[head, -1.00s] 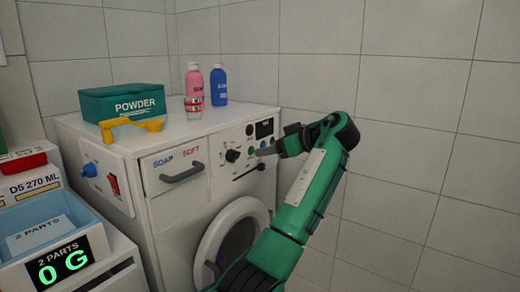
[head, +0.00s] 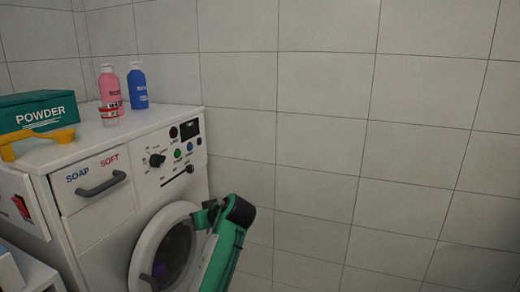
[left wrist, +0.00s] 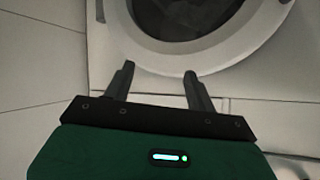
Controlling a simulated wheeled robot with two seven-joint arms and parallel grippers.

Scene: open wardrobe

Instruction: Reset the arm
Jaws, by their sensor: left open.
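My left arm, green with black joints, rises from the bottom of the head view. Its left gripper (head: 204,215) is at the right side of the washing machine's round door (head: 143,249), overlapping its rim in the picture. In the left wrist view the two dark fingers (left wrist: 159,70) are spread apart with nothing between them. They point toward the white door rim (left wrist: 232,58), with the dark door glass at the top. Contact with the rim cannot be told. My right gripper is out of view.
The washing machine (head: 118,232) bears a green powder box (head: 40,112), a yellow scoop (head: 38,139), a pink bottle (head: 108,87) and a blue bottle (head: 137,88). Its soap drawer handle (head: 102,184) sticks out. A tiled wall (head: 350,130) fills the right; the space before it looks clear.

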